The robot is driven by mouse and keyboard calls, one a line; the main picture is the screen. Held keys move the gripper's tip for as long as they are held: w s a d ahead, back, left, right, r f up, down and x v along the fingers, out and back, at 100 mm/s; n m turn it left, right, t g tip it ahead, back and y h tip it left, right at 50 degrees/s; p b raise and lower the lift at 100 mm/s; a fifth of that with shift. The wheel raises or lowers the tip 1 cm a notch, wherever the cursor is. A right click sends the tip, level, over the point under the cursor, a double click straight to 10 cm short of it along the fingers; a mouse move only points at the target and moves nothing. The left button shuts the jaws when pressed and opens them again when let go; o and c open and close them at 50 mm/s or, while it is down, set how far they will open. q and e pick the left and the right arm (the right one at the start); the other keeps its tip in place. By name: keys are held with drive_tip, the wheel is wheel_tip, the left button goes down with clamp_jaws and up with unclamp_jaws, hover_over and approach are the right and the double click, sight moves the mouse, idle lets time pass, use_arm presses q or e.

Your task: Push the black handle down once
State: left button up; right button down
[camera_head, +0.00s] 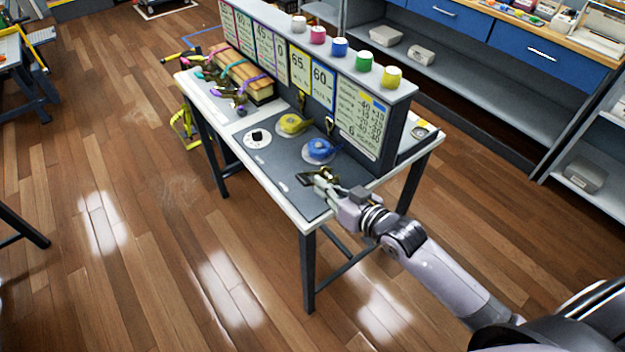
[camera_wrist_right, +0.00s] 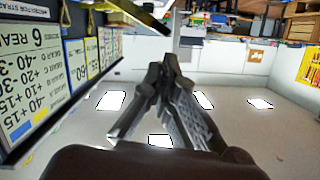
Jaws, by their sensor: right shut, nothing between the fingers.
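My right gripper (camera_head: 318,178) reaches in from the lower right over the front end of the table. Its fingers are together and empty, which also shows in the right wrist view (camera_wrist_right: 162,68). A small dark piece that looks like the black handle (camera_head: 304,179) sits just left of the fingertips, low over the grey panel. In the right wrist view a dark bar, likely the same handle (camera_wrist_right: 138,14), crosses above the fingertips. I cannot tell whether the fingers touch it. My left gripper is not in view.
The table (camera_head: 318,218) carries an upright board (camera_head: 395,100) with number cards and coloured rolls on top.

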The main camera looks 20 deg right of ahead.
drive_tip(key=shift+b+v, duration=0.3)
drive_tip(key=shift+v, duration=1.7)
